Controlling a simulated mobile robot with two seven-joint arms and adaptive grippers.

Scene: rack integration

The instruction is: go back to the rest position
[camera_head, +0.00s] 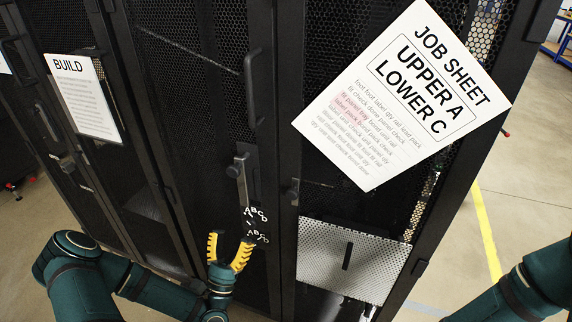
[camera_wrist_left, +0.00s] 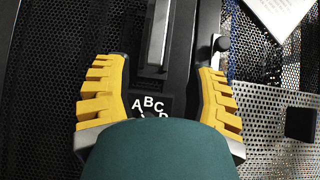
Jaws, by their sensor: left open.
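My left gripper (camera_head: 230,252) has yellow ribbed fingers. They are spread apart with nothing between them, in front of a dark cabinet door just below a label marked ABCD (camera_head: 256,224). In the left wrist view the open fingers (camera_wrist_left: 158,100) stand either side of part of that label (camera_wrist_left: 150,104), with the lower letters hidden by my gripper body. My right arm (camera_head: 520,285) shows at the lower right of the head view, and its gripper is out of the frame.
Black mesh cabinets fill the view. A door handle (camera_head: 243,180) and a knob (camera_head: 292,192) stick out above the left gripper. A job sheet (camera_head: 405,95) reads "UPPER A LOWER C". A BUILD sheet (camera_head: 82,98) hangs at left. Open floor (camera_head: 520,200) lies at right.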

